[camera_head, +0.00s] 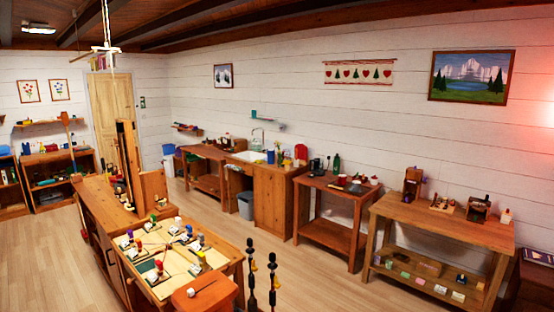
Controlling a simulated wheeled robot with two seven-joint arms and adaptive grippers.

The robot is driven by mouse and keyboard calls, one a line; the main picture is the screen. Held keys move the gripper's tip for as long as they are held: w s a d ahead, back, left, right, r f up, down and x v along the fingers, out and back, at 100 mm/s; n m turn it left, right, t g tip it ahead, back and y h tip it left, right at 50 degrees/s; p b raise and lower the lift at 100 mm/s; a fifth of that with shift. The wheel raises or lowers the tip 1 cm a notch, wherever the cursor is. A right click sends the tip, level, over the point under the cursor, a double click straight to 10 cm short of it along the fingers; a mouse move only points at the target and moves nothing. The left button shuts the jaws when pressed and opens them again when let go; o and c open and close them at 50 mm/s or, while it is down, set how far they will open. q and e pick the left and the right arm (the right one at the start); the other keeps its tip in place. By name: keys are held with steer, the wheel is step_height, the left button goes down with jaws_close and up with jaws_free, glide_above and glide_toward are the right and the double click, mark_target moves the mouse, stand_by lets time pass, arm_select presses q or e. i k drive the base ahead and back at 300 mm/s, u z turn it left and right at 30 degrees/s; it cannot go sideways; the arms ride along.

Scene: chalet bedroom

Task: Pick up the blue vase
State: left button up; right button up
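I cannot make out a clear blue vase. A small blue item (270,157) stands on the counter just right of the sink, too small to identify. A larger blue container (168,150) shows by the back wall, near the door; its kind is unclear. Neither of my grippers can be made out in the head view.
A wooden workbench (93,190) with a tray of small pieces stands front left. The sink cabinet (270,205), a low table (322,186) and a longer table (440,218) line the right wall. Dark upright posts (251,275) stand front centre. Open floor (225,228) lies between.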

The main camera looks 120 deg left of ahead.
mark_target(271, 157)
steer(key=u, duration=3)
steer(key=i, duration=4.8)
steer(key=u, duration=1.75)
